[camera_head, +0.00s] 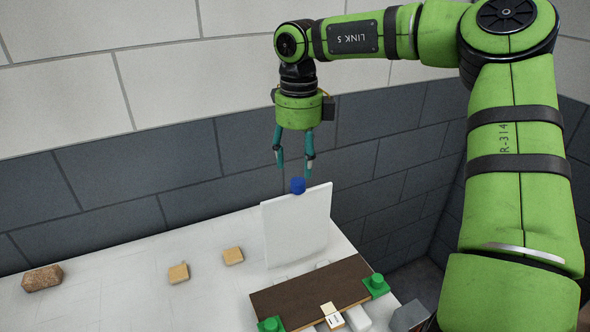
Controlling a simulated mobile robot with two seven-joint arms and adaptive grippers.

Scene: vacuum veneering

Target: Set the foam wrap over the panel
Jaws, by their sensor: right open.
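A white sheet (296,228), which looks like the foam wrap, stands nearly upright on the white table. A blue knob (298,186) sits at its top edge. A dark brown panel (310,292) lies in front of the sheet, with green blocks at two of its corners. My right gripper (294,162) points down just above the blue knob. Its teal fingers are apart, with nothing clearly held between them; whether a fingertip touches the knob I cannot tell. My left gripper is not in view.
Two small tan blocks (179,273) (233,256) and a brown cork-like block (42,278) lie on the table's left part. A green corner block (376,285), a pale labelled block (332,316) and a grey block (409,316) are around the panel. A dark brick wall (120,200) stands close behind.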

